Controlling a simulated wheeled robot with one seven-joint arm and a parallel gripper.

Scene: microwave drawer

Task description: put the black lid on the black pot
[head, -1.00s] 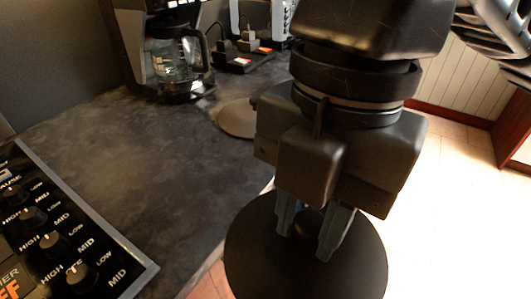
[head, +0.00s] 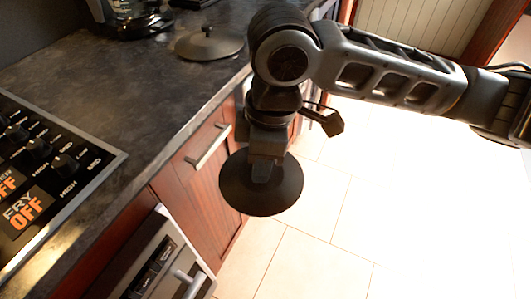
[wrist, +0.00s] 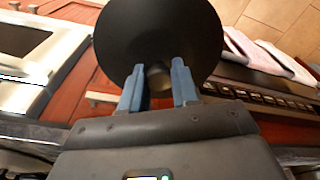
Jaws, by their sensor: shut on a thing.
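My gripper (head: 262,170) is shut on the knob of the round black lid (head: 262,198), which hangs below it in the head view. The lid is in the air over the floor, in front of the cabinet fronts and to the right of the counter edge. In the wrist view the lid (wrist: 160,28) fills the top middle, with my gripper's two blue-grey fingers (wrist: 158,78) on either side of its knob. I see no black pot in either view.
Another lid with a knob (head: 212,46), dark grey-brown, lies on the dark counter (head: 120,85). A coffee maker (head: 135,18) stands behind it. A stove control panel (head: 50,160) is at left. A drawer handle (head: 207,147) juts out near the held lid. The floor at right is clear.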

